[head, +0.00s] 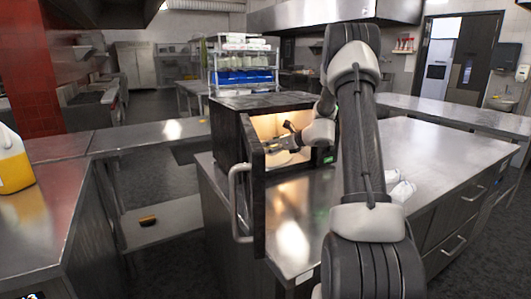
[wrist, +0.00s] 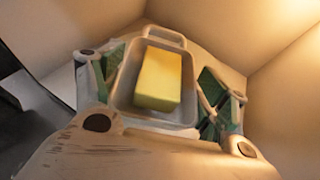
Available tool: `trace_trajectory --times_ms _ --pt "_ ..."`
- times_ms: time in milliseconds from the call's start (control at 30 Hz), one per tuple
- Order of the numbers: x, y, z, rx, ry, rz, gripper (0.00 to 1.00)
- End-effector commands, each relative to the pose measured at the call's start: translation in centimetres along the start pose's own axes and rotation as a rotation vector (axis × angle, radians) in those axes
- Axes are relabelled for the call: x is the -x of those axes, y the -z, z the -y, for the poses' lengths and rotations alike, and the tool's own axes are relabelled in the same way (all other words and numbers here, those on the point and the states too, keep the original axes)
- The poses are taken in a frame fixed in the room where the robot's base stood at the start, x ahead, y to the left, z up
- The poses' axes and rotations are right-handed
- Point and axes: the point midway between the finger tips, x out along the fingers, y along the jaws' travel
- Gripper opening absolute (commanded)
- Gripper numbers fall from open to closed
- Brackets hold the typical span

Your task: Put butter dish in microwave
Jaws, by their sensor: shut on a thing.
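The microwave (head: 232,103) stands on a steel counter, its door (head: 256,185) swung open toward me and its cavity lit. My gripper (head: 290,140) is inside the lit cavity. In the wrist view my gripper (wrist: 165,95) is shut on the butter dish (wrist: 187,42), with a finger at each side of it. The dish is a pale tray with a loop handle at its far end, and a yellow block of butter (wrist: 160,78) lies in it. The pale cavity walls surround it. Whether the dish touches the cavity floor I cannot tell. In the head view my arm partly hides the opening.
The door handle (head: 237,205) juts out at the front left of the microwave. White crumpled items (head: 402,190) lie on the counter right of my arm. A jug with yellow liquid (head: 13,165) stands on the left counter. A small brown item (head: 148,220) lies on a low shelf.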

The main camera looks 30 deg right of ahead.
Motion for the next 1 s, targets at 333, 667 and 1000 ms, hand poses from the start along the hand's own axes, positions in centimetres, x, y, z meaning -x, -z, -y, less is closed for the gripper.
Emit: trace_trajectory --times_ms 333,667,1000 --pt "-3.2 -1.4 -0.1 0.003 -0.001 0.001 0.41" --pt "-4.3 1.9 0.0 0.001 0.001 0.001 0.41" --pt "-4.4 2.3 0.0 0.001 0.001 0.000 0.89"
